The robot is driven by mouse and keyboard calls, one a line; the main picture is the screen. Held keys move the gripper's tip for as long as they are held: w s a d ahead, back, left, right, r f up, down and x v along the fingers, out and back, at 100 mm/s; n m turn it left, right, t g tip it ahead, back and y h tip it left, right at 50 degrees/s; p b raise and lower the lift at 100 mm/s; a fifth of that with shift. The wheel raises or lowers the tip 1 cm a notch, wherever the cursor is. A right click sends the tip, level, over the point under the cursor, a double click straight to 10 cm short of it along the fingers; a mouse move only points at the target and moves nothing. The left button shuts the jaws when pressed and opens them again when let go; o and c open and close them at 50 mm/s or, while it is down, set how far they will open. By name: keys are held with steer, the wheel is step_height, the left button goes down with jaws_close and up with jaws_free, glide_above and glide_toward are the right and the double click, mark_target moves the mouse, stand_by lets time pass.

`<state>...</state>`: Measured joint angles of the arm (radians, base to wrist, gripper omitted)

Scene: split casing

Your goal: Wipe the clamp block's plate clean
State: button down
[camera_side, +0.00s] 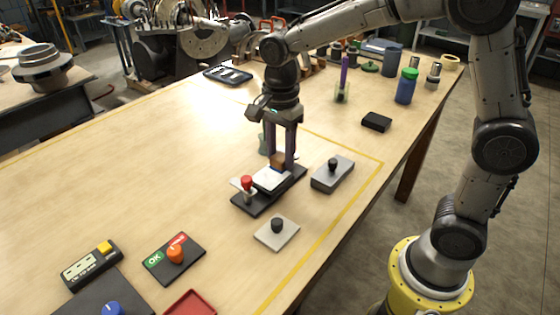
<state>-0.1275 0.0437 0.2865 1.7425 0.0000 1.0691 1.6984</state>
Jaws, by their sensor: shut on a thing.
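The clamp block (246,206) is a dark, long base in the middle of the table, with a pale plate (269,181) on top and a red-topped knob (247,183) at its near left end. My gripper (282,158) points straight down over the far end of the clamp block. It is shut on a small brown block (277,160) with a bluish underside, low at the plate's far edge. I cannot tell whether the underside touches the plate. The fingers hide part of the block and the base's far end.
A grey block with a black knob (332,174) stands close on the right. A pale square plate with a black knob (277,232) lies in front. An OK-marked board with an orange knob (175,254) is front left. The table's left middle is clear.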

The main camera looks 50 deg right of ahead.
steer(key=shift+r, duration=1.55)
